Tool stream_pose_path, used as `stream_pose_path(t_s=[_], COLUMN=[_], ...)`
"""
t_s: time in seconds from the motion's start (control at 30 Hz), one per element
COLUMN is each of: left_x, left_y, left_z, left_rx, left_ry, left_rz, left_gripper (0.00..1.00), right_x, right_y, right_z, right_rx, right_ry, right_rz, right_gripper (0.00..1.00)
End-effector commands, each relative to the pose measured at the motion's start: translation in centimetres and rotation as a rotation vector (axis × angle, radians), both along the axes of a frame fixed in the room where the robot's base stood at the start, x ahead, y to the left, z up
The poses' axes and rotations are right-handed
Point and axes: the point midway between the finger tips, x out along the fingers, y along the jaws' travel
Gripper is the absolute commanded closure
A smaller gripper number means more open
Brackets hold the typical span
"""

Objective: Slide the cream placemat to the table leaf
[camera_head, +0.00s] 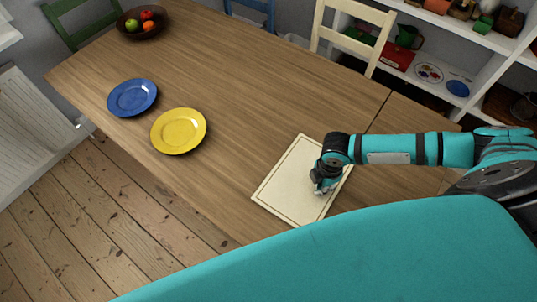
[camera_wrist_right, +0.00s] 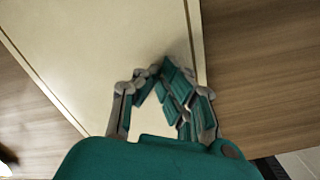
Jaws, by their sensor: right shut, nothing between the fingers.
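The cream placemat (camera_head: 285,185), with a thin dark border line, lies flat on the wooden table near its front edge. It also fills much of the right wrist view (camera_wrist_right: 90,50). The table leaf (camera_head: 400,115) is the right-hand section past a dark seam. The mat's right edge lies close to the line of that seam; my arm hides part of it, so I cannot tell whether it crosses. My right gripper (camera_head: 322,188) is shut and empty, fingers down at the mat's right part. Its fingertips (camera_wrist_right: 165,75) appear at or just above the mat, near one edge. My left gripper is not in view.
A yellow plate (camera_head: 179,131) and a blue plate (camera_head: 132,97) stand to the left on the table. A fruit bowl (camera_head: 142,23) is at the far end. A cream chair (camera_head: 352,40) stands behind the table. The table between plates and mat is clear.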

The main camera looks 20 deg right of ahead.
Motion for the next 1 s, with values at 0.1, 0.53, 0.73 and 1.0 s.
stream_pose_path(t_s=[0.1, 0.53, 0.73, 1.0], left_x=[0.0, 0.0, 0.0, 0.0], left_y=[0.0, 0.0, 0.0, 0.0], left_z=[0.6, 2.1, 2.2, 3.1], left_rx=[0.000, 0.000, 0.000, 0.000], left_ry=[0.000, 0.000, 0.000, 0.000], left_rz=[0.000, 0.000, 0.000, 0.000], left_gripper=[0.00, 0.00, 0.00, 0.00], right_x=[-1.2, -3.7, -4.1, -5.5], right_y=[-0.6, -2.1, -2.4, -3.2], right_z=[-0.1, -0.1, -0.2, -0.1], right_rx=[-0.004, -0.004, -0.004, -0.005], right_ry=[0.010, 0.010, 0.008, 0.010], right_rz=[-0.001, -0.001, -0.001, -0.002], right_gripper=[1.00, 1.00, 1.00, 1.00])
